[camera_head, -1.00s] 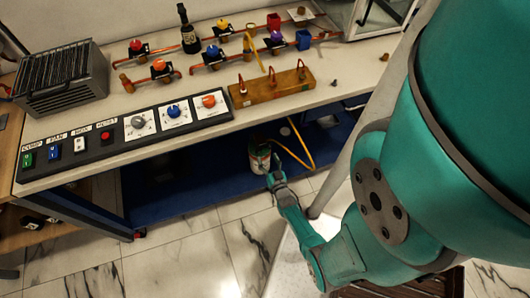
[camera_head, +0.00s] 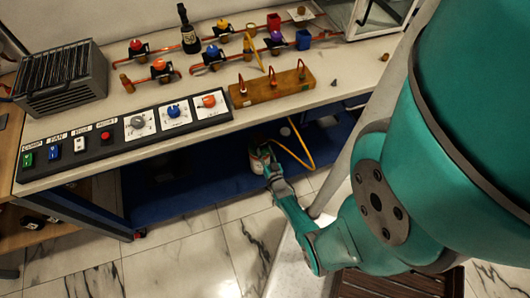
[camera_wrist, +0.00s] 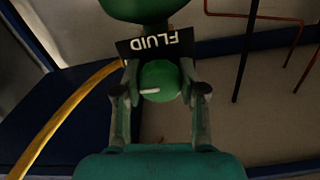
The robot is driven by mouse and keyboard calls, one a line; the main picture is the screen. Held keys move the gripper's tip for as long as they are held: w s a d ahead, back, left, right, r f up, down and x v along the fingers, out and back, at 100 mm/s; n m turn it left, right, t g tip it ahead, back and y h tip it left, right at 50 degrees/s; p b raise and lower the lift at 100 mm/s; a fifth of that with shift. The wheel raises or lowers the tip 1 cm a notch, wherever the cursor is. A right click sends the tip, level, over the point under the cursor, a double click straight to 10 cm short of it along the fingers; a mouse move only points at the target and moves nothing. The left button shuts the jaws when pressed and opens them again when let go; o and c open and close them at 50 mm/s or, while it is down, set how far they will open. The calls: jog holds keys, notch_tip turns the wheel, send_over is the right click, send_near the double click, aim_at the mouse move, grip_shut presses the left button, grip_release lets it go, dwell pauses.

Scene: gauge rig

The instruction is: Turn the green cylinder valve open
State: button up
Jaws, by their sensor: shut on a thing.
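The green cylinder valve (camera_wrist: 160,82) is a round green knob with a white mark pointing left in the wrist view. My gripper (camera_wrist: 160,92) is shut on the knob, with one finger on each side. A black "FLUID" label (camera_wrist: 155,44) shows upside down behind the knob, and part of the green cylinder (camera_wrist: 143,8) shows at the top edge. In the head view, my gripper (camera_head: 268,165) is at the small cylinder (camera_head: 258,160) under the bench; the knob is hidden there.
A yellow hose (camera_head: 299,145) runs from the cylinder area up to the bench. The bench top (camera_head: 110,100) overhangs a blue lower shelf (camera_head: 190,193). A control panel (camera_head: 125,130) and several pipe valves sit above. Marble floor (camera_head: 200,255) is open in front.

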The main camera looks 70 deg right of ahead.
jog(key=shift+n, duration=0.3)
jog(key=n, duration=0.3)
jog(key=shift+n, duration=0.4)
jog(key=n, duration=0.4)
jog(key=shift+n, duration=0.3)
jog(key=n, duration=0.4)
jog(key=shift+n, duration=0.3)
jog(key=n, duration=0.4)
jog(key=shift+n, duration=0.3)
jog(key=o, duration=1.1)
jog(key=shift+o, duration=0.2)
